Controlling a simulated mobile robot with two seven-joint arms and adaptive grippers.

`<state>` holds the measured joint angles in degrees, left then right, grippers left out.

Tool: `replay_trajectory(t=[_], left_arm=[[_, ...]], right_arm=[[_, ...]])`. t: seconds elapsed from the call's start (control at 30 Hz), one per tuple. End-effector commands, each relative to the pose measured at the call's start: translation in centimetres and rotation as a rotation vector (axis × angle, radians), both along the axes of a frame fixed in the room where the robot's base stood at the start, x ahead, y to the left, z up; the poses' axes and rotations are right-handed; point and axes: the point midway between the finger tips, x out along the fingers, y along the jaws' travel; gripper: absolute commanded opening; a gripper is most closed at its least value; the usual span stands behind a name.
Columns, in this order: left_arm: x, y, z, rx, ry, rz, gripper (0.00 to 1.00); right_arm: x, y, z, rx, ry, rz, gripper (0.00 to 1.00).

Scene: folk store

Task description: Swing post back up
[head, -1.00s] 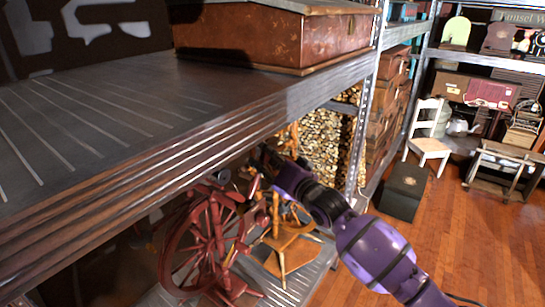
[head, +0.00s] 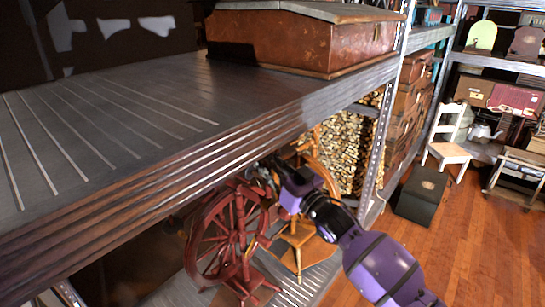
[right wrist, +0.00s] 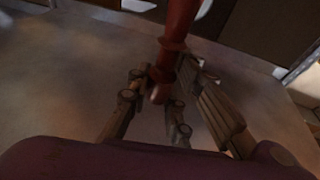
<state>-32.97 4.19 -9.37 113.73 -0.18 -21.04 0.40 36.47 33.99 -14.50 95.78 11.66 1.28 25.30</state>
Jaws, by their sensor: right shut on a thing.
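A red wooden spinning wheel (head: 238,232) stands on the lower shelf, under the edge of the upper shelf. In the right wrist view a turned red post (right wrist: 175,45) comes down from the top edge, and its rounded end lies between my fingers. My right gripper (right wrist: 163,88) is shut on this post. In the head view my right gripper (head: 264,172) is beside the upper part of the red wheel, just below the upper shelf's edge, partly in shadow. The post cannot be made out clearly there. My left gripper is not in view.
The upper shelf (head: 150,120) overhangs the red wheel closely. A lighter wooden spinning wheel (head: 300,240) stands right beside it, behind my right arm. A wooden chest (head: 315,45) sits on the upper shelf. Open wooden floor (head: 460,240) lies at right.

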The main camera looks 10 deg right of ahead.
Motion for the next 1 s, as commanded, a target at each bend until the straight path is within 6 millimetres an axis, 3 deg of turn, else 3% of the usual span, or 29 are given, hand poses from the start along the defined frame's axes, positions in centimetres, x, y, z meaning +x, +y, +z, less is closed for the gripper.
replay_trajectory(t=[0.47,0.5,0.63,1.0], left_arm=[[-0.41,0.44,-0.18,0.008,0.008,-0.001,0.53],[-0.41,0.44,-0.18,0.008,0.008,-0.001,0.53],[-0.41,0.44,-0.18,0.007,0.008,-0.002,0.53],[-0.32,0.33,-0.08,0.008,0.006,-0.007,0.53]], right_arm=[[-0.23,0.28,-0.28,-0.015,-0.008,0.001,0.00],[-0.23,0.28,-0.28,-0.015,-0.008,0.001,0.22],[-0.21,0.26,-0.24,-0.014,-0.007,0.000,0.39],[-0.49,0.01,-0.23,-0.012,-0.007,0.000,0.39]])
